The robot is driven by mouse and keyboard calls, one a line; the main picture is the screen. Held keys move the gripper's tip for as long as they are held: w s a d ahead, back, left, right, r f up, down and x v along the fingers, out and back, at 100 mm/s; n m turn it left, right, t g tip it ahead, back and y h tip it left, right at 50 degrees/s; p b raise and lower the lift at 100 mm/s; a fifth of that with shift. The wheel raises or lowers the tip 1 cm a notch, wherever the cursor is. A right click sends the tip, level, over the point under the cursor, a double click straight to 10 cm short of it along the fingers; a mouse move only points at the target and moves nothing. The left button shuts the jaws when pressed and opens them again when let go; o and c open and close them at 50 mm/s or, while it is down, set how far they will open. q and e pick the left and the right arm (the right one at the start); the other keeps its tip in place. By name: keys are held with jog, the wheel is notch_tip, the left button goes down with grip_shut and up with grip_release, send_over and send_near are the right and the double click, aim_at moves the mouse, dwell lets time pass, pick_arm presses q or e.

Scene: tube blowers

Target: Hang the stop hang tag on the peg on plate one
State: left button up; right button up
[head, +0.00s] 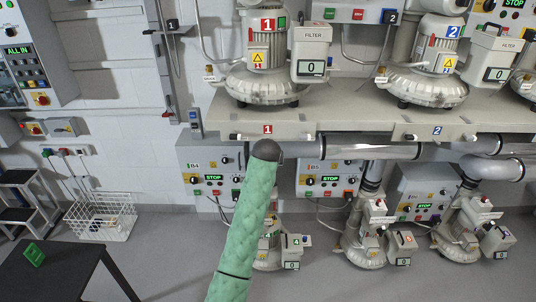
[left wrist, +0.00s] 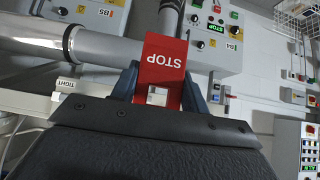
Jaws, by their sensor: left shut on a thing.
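The red stop hang tag (left wrist: 163,62) shows upside down in the left wrist view, with white STOP lettering and a small square opening near its lower end. My left gripper (left wrist: 160,97) is shut on the tag's lower end, with dark blue fingers on both sides. In the head view my green-sleeved arm rises to the shelf front just below plate one (head: 267,129), a pale plate with a red 1. The gripper and tag are hidden in that view. The peg cannot be made out clearly. My right gripper is in neither view.
Plate two (head: 437,131) is further right on the same shelf edge (head: 350,130). A grey pipe (head: 350,152) runs below it. Blower one (head: 262,85) stands above. A dark table (head: 70,275) with a green tag (head: 34,254) and a wire basket (head: 100,217) are at the left.

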pick_arm(q)
jog(key=shift+w+d+r, duration=0.2)
jog(key=shift+w, duration=0.05)
jog(key=shift+r, duration=0.15)
jog(key=shift+s, duration=0.1)
